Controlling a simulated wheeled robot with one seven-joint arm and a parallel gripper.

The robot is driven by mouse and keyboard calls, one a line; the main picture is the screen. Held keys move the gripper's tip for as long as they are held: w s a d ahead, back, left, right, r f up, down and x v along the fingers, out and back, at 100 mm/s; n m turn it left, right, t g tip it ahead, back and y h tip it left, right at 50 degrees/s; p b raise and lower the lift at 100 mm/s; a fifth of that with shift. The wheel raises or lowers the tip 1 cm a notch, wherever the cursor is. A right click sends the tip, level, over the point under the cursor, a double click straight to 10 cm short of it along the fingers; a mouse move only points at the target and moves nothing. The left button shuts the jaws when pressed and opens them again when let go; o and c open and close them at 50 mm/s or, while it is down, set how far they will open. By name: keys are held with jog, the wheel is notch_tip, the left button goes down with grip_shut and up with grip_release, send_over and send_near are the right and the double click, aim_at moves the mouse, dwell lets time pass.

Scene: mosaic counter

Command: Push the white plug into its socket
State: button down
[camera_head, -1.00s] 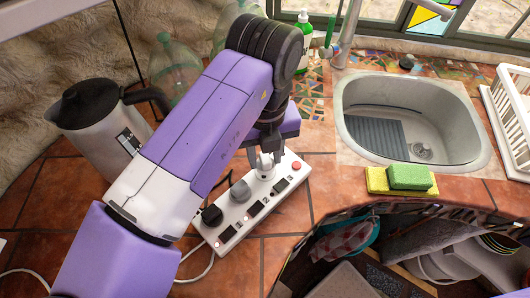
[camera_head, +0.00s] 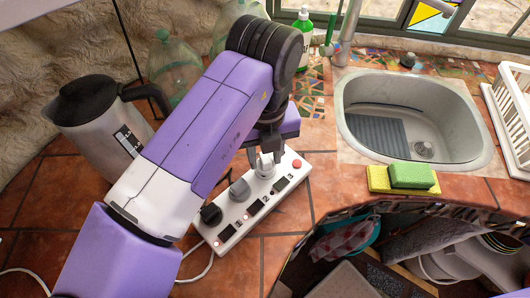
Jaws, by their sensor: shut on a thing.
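A white power strip (camera_head: 233,231) lies slantwise on the tiled counter, with several sockets, small dark panels and a red button (camera_head: 297,164) at its far right end. The white plug (camera_head: 264,170) is at the strip's far socket, below my gripper (camera_head: 265,157). My gripper points down and is shut on the white plug. A grey plug (camera_head: 240,190) stands in the middle of the strip and a black plug (camera_head: 211,214) at the near left. From this angle I cannot tell how deep the white plug sits.
A steel kettle (camera_head: 97,125) stands left of my arm. Clear bottles (camera_head: 174,68) and a green soap bottle (camera_head: 303,35) stand behind. The sink (camera_head: 415,120) is at right, with yellow and green sponges (camera_head: 408,178) in front. Bare tiles lie right of the strip.

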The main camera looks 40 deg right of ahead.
aim_at(265, 157)
jog(key=shift+f+b, duration=0.5)
jog(key=shift+f, duration=0.15)
jog(key=c, duration=0.9)
grip_release()
jog(key=shift+o, duration=0.2)
notch_tip(265, 157, up, 8)
jog(key=shift+f, duration=0.1)
